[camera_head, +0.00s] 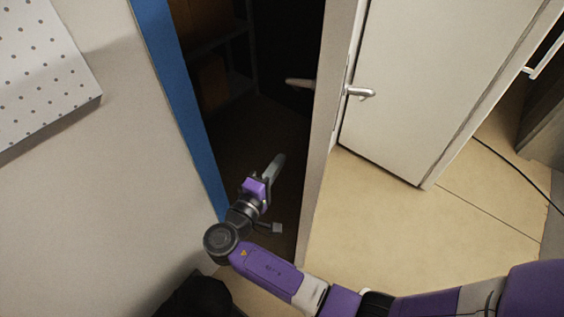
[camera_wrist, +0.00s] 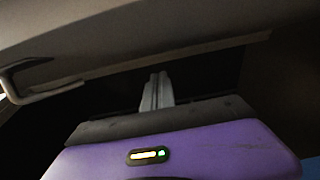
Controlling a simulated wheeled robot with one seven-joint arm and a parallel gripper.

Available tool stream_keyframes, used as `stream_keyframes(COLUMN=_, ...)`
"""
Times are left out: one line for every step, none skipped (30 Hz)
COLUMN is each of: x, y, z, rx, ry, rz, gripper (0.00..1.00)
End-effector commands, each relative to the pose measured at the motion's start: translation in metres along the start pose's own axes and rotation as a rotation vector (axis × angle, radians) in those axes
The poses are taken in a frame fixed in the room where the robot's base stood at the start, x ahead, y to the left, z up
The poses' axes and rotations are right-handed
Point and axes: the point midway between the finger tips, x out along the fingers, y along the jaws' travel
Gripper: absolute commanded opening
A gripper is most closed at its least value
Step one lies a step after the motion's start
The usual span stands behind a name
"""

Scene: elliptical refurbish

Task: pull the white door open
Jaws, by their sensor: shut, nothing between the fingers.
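The white door (camera_head: 325,130) stands ajar in the head view, seen nearly edge-on as a narrow pale strip. One lever handle (camera_head: 300,83) shows left of its edge and another lever handle (camera_head: 360,92) right of it. My gripper (camera_head: 279,158) is shut and empty. It reaches into the dark opening, left of the door edge and below the handles, apparently apart from the door. In the wrist view, the shut fingers (camera_wrist: 156,88) point into darkness under a pale panel (camera_wrist: 150,45) with a handle (camera_wrist: 35,85) at left. Which side of the door this is, I cannot tell.
A blue door frame (camera_head: 180,110) and pale wall (camera_head: 110,180) bound the opening at left. Dim shelves (camera_head: 225,75) stand inside. Another white panel (camera_head: 435,80) stands at right. Tan floor (camera_head: 370,220) is clear there, except for a cable (camera_head: 515,168).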

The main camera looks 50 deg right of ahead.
Motion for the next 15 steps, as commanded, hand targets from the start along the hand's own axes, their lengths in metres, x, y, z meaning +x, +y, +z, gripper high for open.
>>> stream_keyframes(x=0.011, y=0.001, z=0.001, rx=0.000, ry=-0.005, rz=0.000, gripper=0.00)
stream_keyframes(x=0.017, y=0.001, z=0.001, rx=0.000, ry=-0.006, rz=-0.001, gripper=0.00)
stream_keyframes(x=0.025, y=0.001, z=0.001, rx=0.000, ry=-0.004, rz=-0.001, gripper=0.00)
stream_keyframes(x=0.031, y=0.001, z=0.002, rx=0.000, ry=-0.005, rz=-0.001, gripper=0.00)
stream_keyframes(x=0.037, y=0.001, z=0.001, rx=0.000, ry=-0.005, rz=-0.001, gripper=0.00)
stream_keyframes(x=0.045, y=0.001, z=0.001, rx=0.000, ry=-0.004, rz=-0.001, gripper=0.00)
stream_keyframes(x=0.051, y=0.000, z=0.001, rx=-0.001, ry=-0.005, rz=-0.001, gripper=0.00)
stream_keyframes(x=0.057, y=0.000, z=0.002, rx=-0.001, ry=-0.004, rz=-0.001, gripper=0.00)
stream_keyframes(x=0.064, y=0.000, z=0.001, rx=-0.001, ry=-0.004, rz=-0.001, gripper=0.00)
stream_keyframes(x=0.070, y=0.000, z=0.001, rx=-0.001, ry=-0.004, rz=-0.001, gripper=0.00)
stream_keyframes(x=0.075, y=0.000, z=0.002, rx=-0.001, ry=-0.004, rz=-0.002, gripper=0.00)
stream_keyframes(x=0.080, y=0.000, z=0.004, rx=-0.002, ry=-0.003, rz=-0.002, gripper=0.00)
stream_keyframes(x=0.079, y=0.000, z=0.011, rx=-0.004, ry=-0.001, rz=-0.003, gripper=0.00)
stream_keyframes(x=0.080, y=0.000, z=0.015, rx=-0.003, ry=-0.001, rz=-0.003, gripper=0.00)
stream_keyframes(x=0.081, y=0.000, z=0.021, rx=-0.002, ry=-0.001, rz=-0.003, gripper=0.00)
